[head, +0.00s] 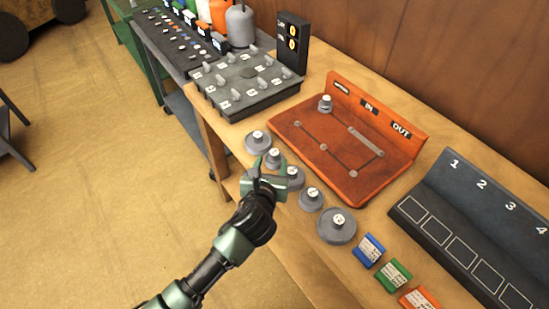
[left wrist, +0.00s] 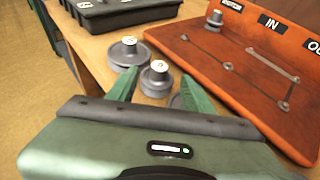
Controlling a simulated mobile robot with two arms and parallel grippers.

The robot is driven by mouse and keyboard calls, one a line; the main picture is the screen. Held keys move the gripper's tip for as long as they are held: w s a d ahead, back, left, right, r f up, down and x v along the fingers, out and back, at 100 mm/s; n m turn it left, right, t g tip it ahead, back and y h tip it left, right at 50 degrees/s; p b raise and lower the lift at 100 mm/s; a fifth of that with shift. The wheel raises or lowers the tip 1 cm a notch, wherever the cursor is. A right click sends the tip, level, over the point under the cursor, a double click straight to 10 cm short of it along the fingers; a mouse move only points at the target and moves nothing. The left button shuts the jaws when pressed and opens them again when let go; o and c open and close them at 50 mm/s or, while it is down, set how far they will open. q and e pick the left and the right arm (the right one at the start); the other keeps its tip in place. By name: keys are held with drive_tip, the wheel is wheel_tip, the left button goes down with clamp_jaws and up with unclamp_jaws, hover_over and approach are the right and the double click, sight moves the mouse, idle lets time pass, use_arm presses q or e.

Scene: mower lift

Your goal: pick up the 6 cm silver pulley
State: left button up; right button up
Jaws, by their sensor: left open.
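Several grey-silver pulleys with white-topped knobs stand in a row along the bench's near edge: a far one (head: 257,142), a second (head: 273,160), a middle one (head: 294,178), a fourth (head: 312,199) and a wide near one (head: 337,227). Their labels are too small to read, so I cannot tell which is the 6 cm one. My left gripper (head: 269,172) is open beside the second and middle pulleys, partly hiding them. My right gripper is out of view.
A red board (head: 335,140) marked IN and OUT holds a small pulley on a post (head: 325,104). A black tray (head: 245,85) stands behind. Blue, green and orange boxes (head: 393,274) and a dark numbered rack (head: 470,230) lie right.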

sight(274, 154)
use_arm(q)
drive_tip(key=x, duration=0.6)
drive_tip(key=shift+s, duration=0.1)
clamp_jaws()
